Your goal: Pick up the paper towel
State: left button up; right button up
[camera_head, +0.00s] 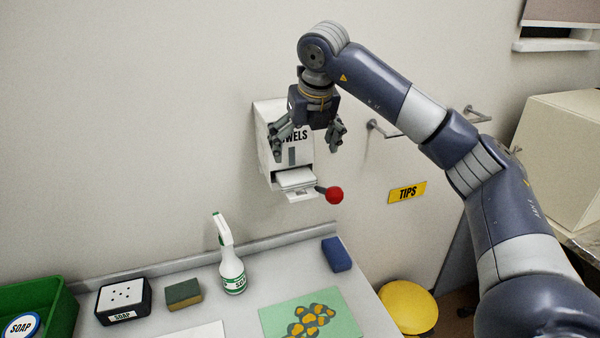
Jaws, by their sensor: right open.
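The paper towel (297,178) shows as a white folded stack in the lower slot of a white wall dispenser (270,150) marked with a word ending in "WELS". A lever with a red ball knob (334,195) sticks out at the dispenser's lower right. My right gripper (307,150) is open and points down in front of the dispenser's upper part, above the slot. Its fingers are spread, with nothing seen between them, and it covers part of the label. My left gripper is not in view.
On the bench below stand a spray bottle (232,265), a sponge (183,294), a soap box (123,301), a green bin (35,296), a blue block (336,254) and a green mat (280,319) with a patterned item. A wall bar (376,127) and a yellow round lid (408,307) lie to the right.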

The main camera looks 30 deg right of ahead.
aim_at(297, 174)
jog(key=shift+s+a+f, duration=0.2)
jog(key=shift+a+f, duration=0.15)
jog(key=shift+f, duration=0.2)
jog(key=shift+w+a+f+p, duration=0.3)
jog(key=shift+w+f+p, duration=0.15)
jog(key=shift+f+p, duration=0.3)
jog(key=x, duration=0.1)
jog(key=p+x, duration=0.1)
jog(key=x, duration=0.2)
jog(key=shift+s+f+p, duration=0.15)
jog(key=shift+s+p, duration=0.1)
jog(key=shift+p, duration=0.15)
jog(key=shift+f, duration=0.1)
jog(key=shift+w, duration=0.15)
jog(key=shift+c, duration=0.3)
jog(key=c, duration=0.9)
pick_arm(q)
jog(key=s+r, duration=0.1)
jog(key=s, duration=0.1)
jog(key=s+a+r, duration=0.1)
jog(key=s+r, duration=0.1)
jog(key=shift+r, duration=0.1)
